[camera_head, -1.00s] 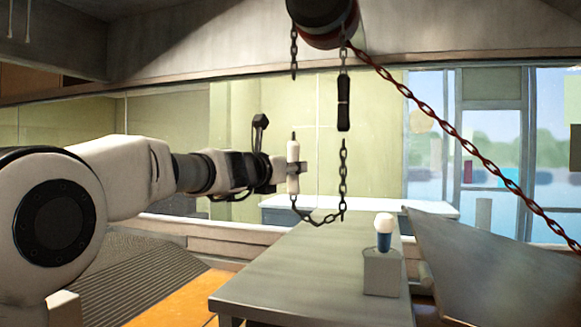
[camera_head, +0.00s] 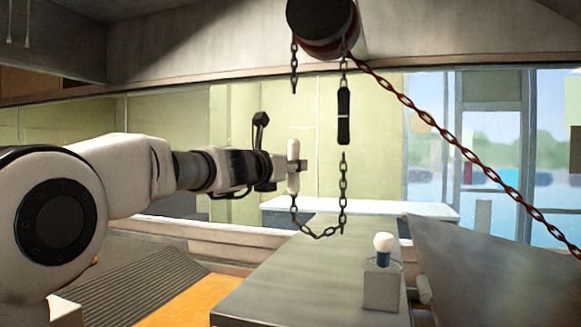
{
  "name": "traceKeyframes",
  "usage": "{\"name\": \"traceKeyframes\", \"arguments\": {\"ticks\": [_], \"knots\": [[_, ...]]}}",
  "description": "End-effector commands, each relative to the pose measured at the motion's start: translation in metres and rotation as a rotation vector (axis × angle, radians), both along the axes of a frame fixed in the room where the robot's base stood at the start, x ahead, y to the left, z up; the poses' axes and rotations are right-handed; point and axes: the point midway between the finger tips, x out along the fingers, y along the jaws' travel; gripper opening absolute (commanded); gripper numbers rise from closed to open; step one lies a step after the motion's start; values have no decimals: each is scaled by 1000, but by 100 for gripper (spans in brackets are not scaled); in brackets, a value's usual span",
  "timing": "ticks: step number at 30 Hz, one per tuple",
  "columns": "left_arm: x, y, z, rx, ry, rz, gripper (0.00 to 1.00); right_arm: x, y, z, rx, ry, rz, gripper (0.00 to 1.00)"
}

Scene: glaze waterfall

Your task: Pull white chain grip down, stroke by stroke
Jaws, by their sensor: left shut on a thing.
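The white chain grip (camera_head: 293,172) hangs upright below the dark drum (camera_head: 322,25). My left gripper (camera_head: 291,171) comes in from the left and is shut on it. A dark chain (camera_head: 294,70) drops from the drum's left side and ends in view above the white grip, with a gap between them. The black grip (camera_head: 344,117) hangs on the right-hand chain, higher than the white one. A slack dark chain loop (camera_head: 320,235) runs below, from under the white grip up towards the black grip. My right gripper is out of view.
A red chain (camera_head: 440,130) slopes from the drum down to the right. Below stands a grey table (camera_head: 290,275) with a small block (camera_head: 381,288) bearing a white-topped blue knob (camera_head: 384,245). A dark slanted panel (camera_head: 490,260) is at right.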

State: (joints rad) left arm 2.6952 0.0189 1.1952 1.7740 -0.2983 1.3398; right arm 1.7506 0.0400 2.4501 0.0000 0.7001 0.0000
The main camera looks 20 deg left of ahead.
Motion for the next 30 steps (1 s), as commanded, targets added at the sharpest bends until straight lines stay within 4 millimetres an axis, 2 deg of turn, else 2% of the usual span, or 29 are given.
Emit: {"name": "traceKeyframes", "arguments": {"ticks": [1,12,14,24,30], "knots": [[0,-1,22,3,0,-1,0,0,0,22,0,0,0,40],[0,0,102,3,-2,-1,0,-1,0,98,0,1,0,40],[0,0,110,2,-2,-1,0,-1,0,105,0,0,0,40],[-1,0,107,1,-5,0,0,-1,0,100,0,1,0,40],[-1,0,86,1,-2,-1,0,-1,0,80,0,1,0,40]]}}
